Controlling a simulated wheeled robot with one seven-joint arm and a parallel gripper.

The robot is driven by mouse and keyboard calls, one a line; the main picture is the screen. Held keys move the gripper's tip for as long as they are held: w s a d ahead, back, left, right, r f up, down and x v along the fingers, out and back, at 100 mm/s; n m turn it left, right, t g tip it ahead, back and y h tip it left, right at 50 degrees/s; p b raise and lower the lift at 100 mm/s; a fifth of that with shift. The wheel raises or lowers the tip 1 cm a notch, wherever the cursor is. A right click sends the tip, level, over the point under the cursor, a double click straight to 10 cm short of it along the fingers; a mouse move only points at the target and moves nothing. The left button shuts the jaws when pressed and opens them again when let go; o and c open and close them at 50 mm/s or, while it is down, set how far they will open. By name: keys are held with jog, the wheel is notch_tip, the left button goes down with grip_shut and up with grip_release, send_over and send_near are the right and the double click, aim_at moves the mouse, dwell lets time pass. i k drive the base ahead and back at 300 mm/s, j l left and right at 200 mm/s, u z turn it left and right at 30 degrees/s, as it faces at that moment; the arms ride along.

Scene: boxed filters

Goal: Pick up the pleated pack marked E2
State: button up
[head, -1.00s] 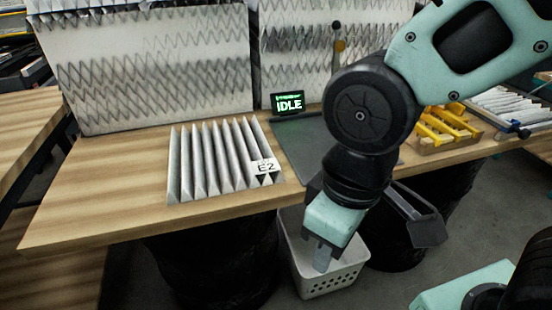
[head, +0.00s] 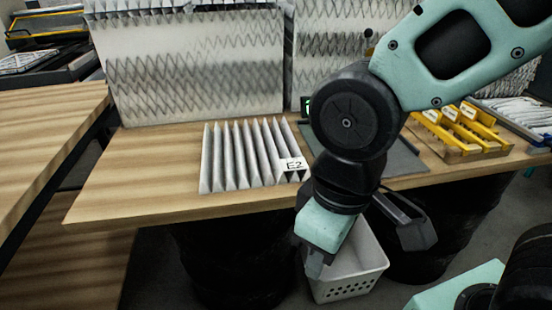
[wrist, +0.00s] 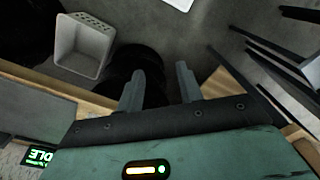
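The pleated pack marked E2 (head: 240,155) lies on the wooden table near its front edge in the head view. It is white-grey with upright pleats and a white E2 label at its right front corner. My gripper (head: 312,268) hangs in front of the table edge, to the right of and below the pack in the picture, apart from it. In the wrist view my gripper (wrist: 160,85) has its two fingers spread with nothing between them. The pack is not in the wrist view.
A white bin (head: 350,268) stands on the floor by my gripper. Large filter panels (head: 195,70) stand behind the pack. A yellow rack (head: 462,130) is at the right. The table (head: 135,170) is bare left of the pack. A second table (head: 45,125) is at far left.

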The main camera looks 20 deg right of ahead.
aim_at(298, 162)
jog(key=i+l+u, duration=0.15)
jog(key=l, duration=0.25)
jog(key=i+l+u, duration=0.15)
jog(key=l, duration=0.3)
jog(key=l+u, duration=0.15)
jog(key=l, duration=0.25)
